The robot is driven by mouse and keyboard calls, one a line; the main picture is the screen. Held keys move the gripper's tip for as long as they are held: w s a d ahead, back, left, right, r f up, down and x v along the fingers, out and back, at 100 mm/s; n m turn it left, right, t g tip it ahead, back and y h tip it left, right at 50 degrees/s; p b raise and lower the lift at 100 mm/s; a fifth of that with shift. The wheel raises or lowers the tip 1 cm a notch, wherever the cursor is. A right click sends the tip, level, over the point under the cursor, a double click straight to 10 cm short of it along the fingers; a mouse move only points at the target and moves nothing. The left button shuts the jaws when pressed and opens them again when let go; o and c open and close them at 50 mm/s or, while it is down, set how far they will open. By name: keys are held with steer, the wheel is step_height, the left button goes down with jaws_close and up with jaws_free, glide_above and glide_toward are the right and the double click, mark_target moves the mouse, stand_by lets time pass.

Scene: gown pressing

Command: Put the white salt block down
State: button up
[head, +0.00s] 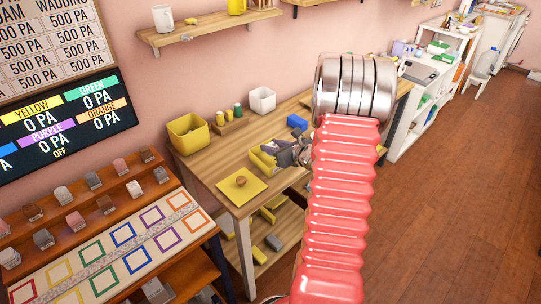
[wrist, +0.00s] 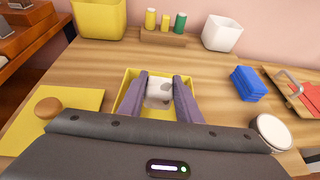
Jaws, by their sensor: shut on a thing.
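The white salt block (wrist: 159,92), pale with grey-brown patches, is between the two purple-grey fingers of my gripper (wrist: 160,88) in the wrist view. The gripper is shut on it. Behind and around the block shows a small yellow tray (head: 259,161) on the wooden table; I cannot tell whether the block touches its floor. In the head view my gripper (head: 284,154) is at the tray's right side, and the block cannot be made out there.
On the table (head: 222,162) stand a yellow bin (head: 188,134), spools on a rack (wrist: 163,38), a white bin (head: 262,100), blue blocks (wrist: 248,83) and a white-topped round jar (wrist: 272,132). A yellow board (head: 241,187) bears a brown round thing. Bare wood lies between them.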

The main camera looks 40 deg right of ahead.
steer(key=shift+f, duration=1.85)
steer(key=shift+f, duration=0.25)
